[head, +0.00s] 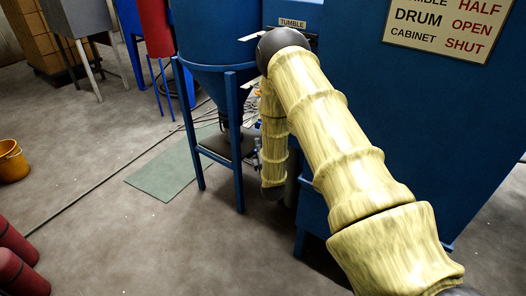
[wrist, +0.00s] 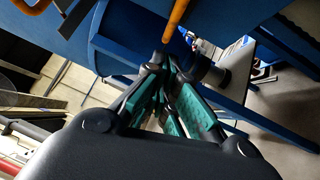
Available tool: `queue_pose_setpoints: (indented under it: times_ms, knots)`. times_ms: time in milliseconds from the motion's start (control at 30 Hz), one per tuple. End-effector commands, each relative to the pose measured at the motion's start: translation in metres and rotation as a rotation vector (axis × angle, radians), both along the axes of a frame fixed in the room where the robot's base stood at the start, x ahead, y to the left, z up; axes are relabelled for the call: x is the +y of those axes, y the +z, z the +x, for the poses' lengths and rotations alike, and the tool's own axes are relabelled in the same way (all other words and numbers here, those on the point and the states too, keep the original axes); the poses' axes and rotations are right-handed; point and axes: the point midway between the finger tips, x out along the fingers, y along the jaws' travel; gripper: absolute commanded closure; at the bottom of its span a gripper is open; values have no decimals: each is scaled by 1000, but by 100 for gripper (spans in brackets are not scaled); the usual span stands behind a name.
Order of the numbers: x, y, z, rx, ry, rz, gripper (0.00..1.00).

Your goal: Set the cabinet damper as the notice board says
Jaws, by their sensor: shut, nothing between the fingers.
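The notice board (head: 450,27) on the blue cabinet wall is cut by the top edge. It reads tumble half, drum open, cabinet shut. My gripper (wrist: 158,66) shows in the wrist view with its dark fingers and teal pads together, empty. An orange bar (wrist: 175,20) reaches down from the top edge close to the fingertips. I cannot tell whether they touch, or which damper it belongs to. In the head view my arm hides the gripper. No damper labelled cabinet is readable.
A tumble label (head: 292,23) sits beside my arm's elbow. A blue hopper on legs (head: 215,75) stands left of the arm, over a green mat (head: 163,165). A yellow bucket (head: 12,160) and red cylinders (head: 15,262) are at far left. The middle floor is clear.

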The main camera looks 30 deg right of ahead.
Motion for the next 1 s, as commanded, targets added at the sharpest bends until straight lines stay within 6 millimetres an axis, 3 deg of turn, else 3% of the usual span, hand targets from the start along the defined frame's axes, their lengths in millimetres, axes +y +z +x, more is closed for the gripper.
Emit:
queue_pose_setpoints:
  times_ms: [100,300,800,1000]
  knots:
    - [-15,4,4,0,-3,-1,100]
    - [-28,6,10,0,-1,-1,100]
    - [-34,5,12,1,-1,-1,100]
    - [-61,4,24,2,-1,-5,100]
